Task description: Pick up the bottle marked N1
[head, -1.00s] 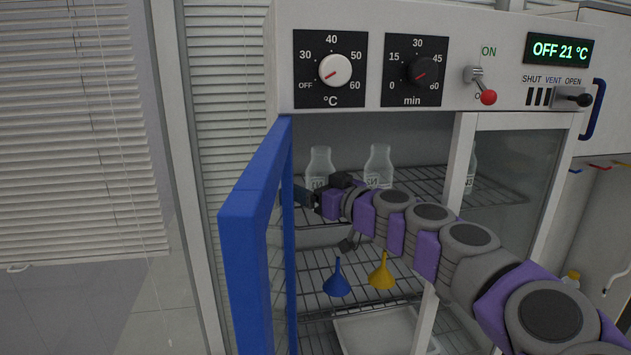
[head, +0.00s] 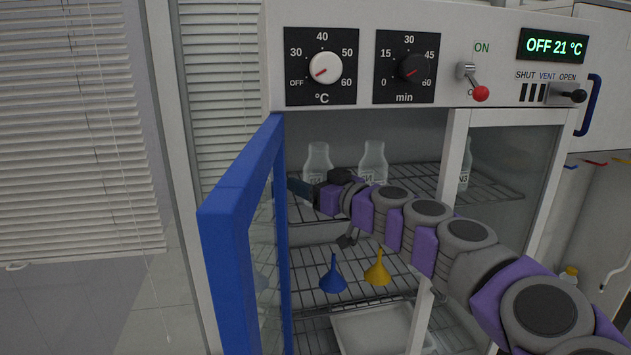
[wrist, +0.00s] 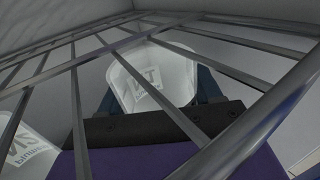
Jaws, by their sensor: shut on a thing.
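A clear bottle (head: 317,160) with a white label stands at the left of the upper wire shelf; its label is too blurred to read for sure. My gripper (head: 299,188) reaches in at its lower part. In the wrist view, my dark blue fingers (wrist: 155,91) are on both sides of a pale bottle (wrist: 160,66), shut on it. Its label looks like N1 but is unclear. A second bottle (head: 373,160) stands just right of it in the head view. A bottle marked N3 (head: 464,170) is farther right, behind the glass.
The open blue-framed door (head: 236,215) stands close left of my arm. Wire shelf bars (wrist: 185,116) cross the wrist view in front of the bottle. Below are a blue funnel (head: 333,279), a yellow funnel (head: 377,270) and a white tray (head: 372,322).

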